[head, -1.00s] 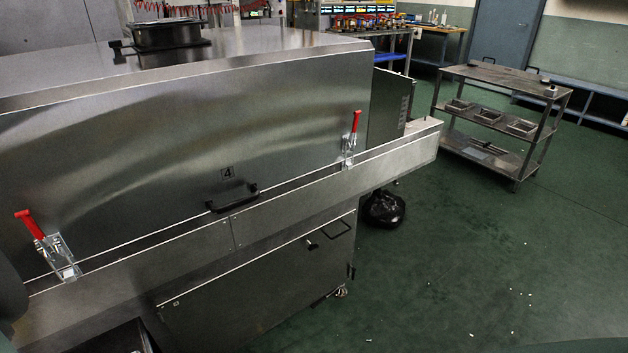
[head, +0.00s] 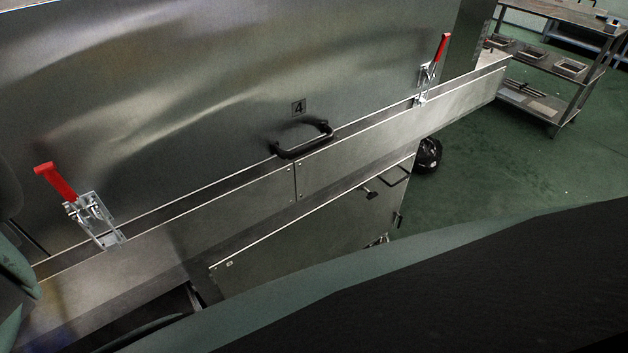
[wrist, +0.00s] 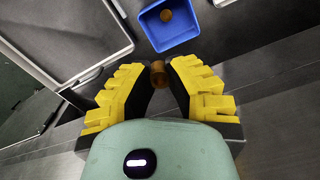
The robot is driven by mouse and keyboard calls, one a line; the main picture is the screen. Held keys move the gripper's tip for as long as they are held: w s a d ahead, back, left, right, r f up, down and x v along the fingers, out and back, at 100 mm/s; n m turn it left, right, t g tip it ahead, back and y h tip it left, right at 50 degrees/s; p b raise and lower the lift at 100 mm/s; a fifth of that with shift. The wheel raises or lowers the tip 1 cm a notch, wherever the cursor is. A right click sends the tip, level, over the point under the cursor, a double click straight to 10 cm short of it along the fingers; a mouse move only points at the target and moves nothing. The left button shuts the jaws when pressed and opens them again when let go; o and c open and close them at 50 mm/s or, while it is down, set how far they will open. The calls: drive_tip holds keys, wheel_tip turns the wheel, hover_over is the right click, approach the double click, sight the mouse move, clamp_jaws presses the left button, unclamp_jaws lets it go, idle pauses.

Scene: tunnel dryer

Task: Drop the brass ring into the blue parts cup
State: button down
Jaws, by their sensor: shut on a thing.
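In the wrist view my gripper (wrist: 160,66), with yellow and black fingers, is shut on the brass ring (wrist: 158,75). The ring is held between the fingertips. The blue parts cup (wrist: 178,41) is a square open container just beyond the fingertips, near the top of the picture. A small brown-orange round thing (wrist: 166,15) lies inside the cup. The ring appears just short of the cup's near rim in the picture; its height above the surface is hard to tell. Neither the cup, the ring nor my gripper shows in the head view.
A dark tray with a light rim (wrist: 125,48) lies left of the cup. A steel dryer panel marked 4 (head: 230,100) has a black handle (head: 303,140) and red-handled clamps (head: 58,182). A shelf cart (head: 560,65) and black bag (head: 428,155) stand at the right.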

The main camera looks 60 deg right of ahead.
wheel_tip(320, 180, down, 5)
drive_tip(key=b, duration=0.4)
drive_tip(key=c, duration=0.9)
unclamp_jaws()
drive_tip(key=shift+c, duration=0.2)
